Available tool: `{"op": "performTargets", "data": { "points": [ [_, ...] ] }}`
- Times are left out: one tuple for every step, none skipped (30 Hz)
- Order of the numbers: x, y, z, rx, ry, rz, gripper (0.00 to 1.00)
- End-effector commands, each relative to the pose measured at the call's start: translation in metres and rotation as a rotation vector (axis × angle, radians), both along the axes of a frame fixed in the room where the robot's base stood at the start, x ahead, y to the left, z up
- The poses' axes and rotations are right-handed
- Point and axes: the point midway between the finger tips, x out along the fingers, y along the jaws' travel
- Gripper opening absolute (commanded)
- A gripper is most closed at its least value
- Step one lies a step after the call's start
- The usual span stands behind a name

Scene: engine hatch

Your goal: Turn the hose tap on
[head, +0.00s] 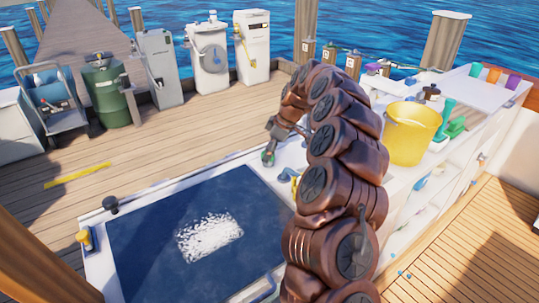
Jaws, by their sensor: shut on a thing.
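My gripper (272,143) hangs at the end of my brown arm, above the far right edge of the dark blue hatch panel (160,225). It is shut on a small grey-green piece (268,158); I cannot tell whether this is the hose tap or part of it. A small blue fitting (286,177) sits on the white surface just below and right of the gripper. My arm partly hides this area, and no hose tap can be made out for certain.
A yellow bucket (411,133) stands on the white counter to the right of my arm. A black knob (111,204) and a yellow fitting (85,238) sit at the hatch's left side. A green drum (110,90) and white cabinets (210,58) line the far deck. Open planks lie between.

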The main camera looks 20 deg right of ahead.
Motion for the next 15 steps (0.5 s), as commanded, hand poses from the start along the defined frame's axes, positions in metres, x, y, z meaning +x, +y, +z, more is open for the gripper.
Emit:
{"op": "performTargets", "data": {
  "points": [
    [0.0004,-0.0001,-0.0024,-0.001,0.000,0.014,0.14],
    [0.0007,-0.0003,-0.0020,-0.001,0.000,0.022,0.14],
    [0.0007,-0.0003,-0.0014,-0.001,-0.001,0.032,0.14],
    [0.0005,-0.0002,-0.0013,0.000,0.000,0.038,0.13],
    [0.0004,-0.0002,-0.0012,0.000,0.001,0.043,0.13],
    [0.0002,-0.0002,-0.0010,0.001,0.001,0.048,0.13],
    [0.0001,-0.0002,-0.0009,0.000,0.001,0.052,0.13],
    [0.0000,-0.0001,-0.0009,0.000,0.002,0.056,0.13],
    [0.0000,-0.0001,-0.0009,0.000,0.002,0.058,0.13],
    [-0.0002,-0.0001,-0.0009,0.000,0.002,0.060,0.13],
    [-0.0001,0.0000,-0.0008,0.000,0.002,0.060,0.13],
    [-0.0001,0.0000,-0.0008,0.000,0.002,0.061,0.14],
    [-0.0001,0.0000,-0.0008,0.000,0.002,0.061,0.14],
    [-0.0002,0.0000,-0.0008,0.001,0.003,0.062,0.14],
    [-0.0002,0.0001,-0.0009,0.001,0.003,0.062,0.13]
  ]
}}
